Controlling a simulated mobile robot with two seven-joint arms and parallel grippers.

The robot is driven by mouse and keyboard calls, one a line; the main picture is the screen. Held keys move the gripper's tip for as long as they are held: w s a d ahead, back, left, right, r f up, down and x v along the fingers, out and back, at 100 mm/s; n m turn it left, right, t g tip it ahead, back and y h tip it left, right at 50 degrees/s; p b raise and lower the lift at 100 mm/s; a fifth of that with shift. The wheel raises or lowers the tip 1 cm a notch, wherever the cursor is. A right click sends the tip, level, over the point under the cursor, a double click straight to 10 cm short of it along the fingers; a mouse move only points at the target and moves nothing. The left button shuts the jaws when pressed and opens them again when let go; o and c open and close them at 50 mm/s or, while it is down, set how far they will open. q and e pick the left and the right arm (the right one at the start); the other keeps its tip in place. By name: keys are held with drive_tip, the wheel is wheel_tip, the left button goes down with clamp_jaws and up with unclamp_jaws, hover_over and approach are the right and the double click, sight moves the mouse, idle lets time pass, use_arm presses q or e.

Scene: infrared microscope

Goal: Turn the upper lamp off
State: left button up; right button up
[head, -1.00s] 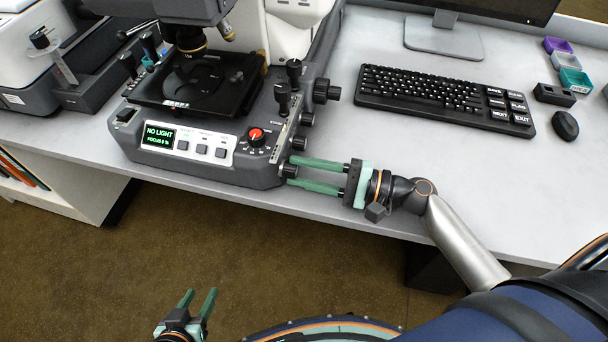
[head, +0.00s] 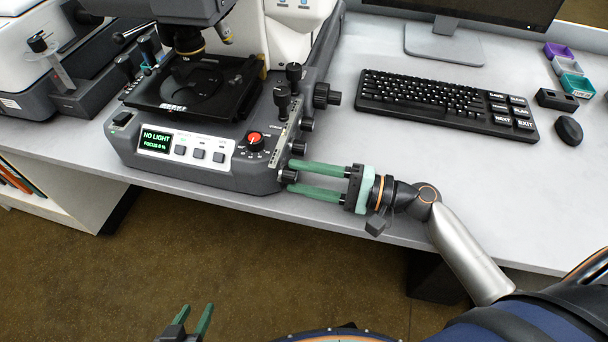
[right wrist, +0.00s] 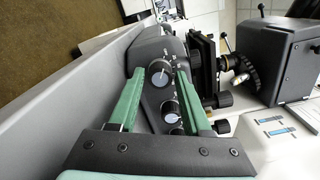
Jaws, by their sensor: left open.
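The microscope (head: 215,170) stands on the bench, and its green display (head: 156,141) reads NO LIGHT and a focus line. Several dark side knobs run along its right flank, including a front one (head: 289,176) and one behind it (head: 299,148). My right gripper (head: 291,175) is open, its green fingers reaching left to the front knob, one on either side. In the right wrist view a pale-faced knob (right wrist: 170,111) shows between the fingers (right wrist: 170,70); contact cannot be told. My left gripper (head: 193,318) is open and empty over the floor, partly cut off. I cannot identify the upper lamp's control.
A red-topped dial (head: 255,138) and square buttons (head: 199,154) are on the front panel. A keyboard (head: 440,103) and mouse (head: 569,130) lie to the right. The bench between the keyboard and my right gripper is clear.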

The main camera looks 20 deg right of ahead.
drive_tip(key=shift+o, duration=1.2)
drive_tip(key=v, duration=1.2)
drive_tip(key=shift+s+d+b, duration=0.2)
drive_tip(key=shift+b, duration=0.1)
